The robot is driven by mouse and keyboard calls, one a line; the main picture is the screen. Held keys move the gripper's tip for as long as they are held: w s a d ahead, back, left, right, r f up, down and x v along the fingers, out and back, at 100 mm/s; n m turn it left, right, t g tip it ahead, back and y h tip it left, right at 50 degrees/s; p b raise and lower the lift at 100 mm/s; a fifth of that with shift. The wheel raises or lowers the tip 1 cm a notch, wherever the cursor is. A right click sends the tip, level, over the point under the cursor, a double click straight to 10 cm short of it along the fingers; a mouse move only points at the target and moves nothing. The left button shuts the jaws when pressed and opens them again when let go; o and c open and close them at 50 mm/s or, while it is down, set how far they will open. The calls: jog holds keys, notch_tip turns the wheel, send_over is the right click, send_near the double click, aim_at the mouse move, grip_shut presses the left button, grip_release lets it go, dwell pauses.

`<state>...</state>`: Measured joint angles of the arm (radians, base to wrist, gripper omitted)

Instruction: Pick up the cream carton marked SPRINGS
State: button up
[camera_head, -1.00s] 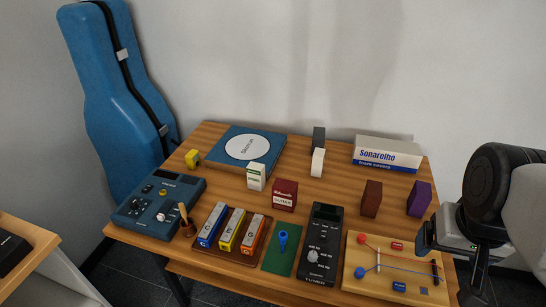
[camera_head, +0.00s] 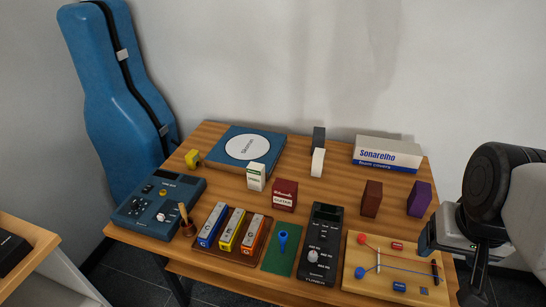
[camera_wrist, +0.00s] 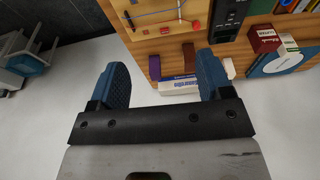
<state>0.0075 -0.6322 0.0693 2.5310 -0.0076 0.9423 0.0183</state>
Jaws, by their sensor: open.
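A small cream carton with green print (camera_head: 256,176) stands upright near the middle of the table; its lettering is too small to read. It also shows in the wrist view (camera_wrist: 288,43), at the far right behind the dark red box. A plain cream block (camera_head: 317,162) stands further back, with no marking that I can make out. My gripper (camera_wrist: 162,64) is open, with nothing between its blue fingers. In the head view my gripper (camera_head: 427,240) is at the table's right edge, well to the right of both cream things.
A dark red guitar box (camera_head: 284,195) stands just right of the printed carton. A blue flat box (camera_head: 246,148) lies behind it. Brown (camera_head: 371,198) and purple (camera_head: 418,198) blocks and a white-blue box (camera_head: 387,154) stand nearer my gripper. Colourful boxes and devices fill the front.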

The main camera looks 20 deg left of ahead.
jog(key=w+a+f+m+g+y, duration=0.2)
jog(key=w+a+f+m+y, duration=0.15)
jog(key=w+a, duration=0.75)
jog(key=w+a+f+m+g+y, duration=0.1)
jog(key=w+a+f+m+y, duration=0.3)
jog(key=w+a, duration=0.7)
jog(key=m+t+y, duration=0.1)
jog(key=m+y, duration=0.5)
jog(key=m, duration=0.5)
send_near(258, 167)
jog(key=x, duration=0.3)
jog(key=shift+w+a+r, duration=0.15)
jog(key=shift+a+r, duration=0.05)
jog(key=shift+x, duration=1.25)
jog(key=shift+a, duration=0.1)
jog(key=shift+f+x, duration=0.1)
jog(key=shift+x, duration=1.15)
jog(key=shift+f+x, duration=0.15)
jog(key=shift+x, duration=1.1)
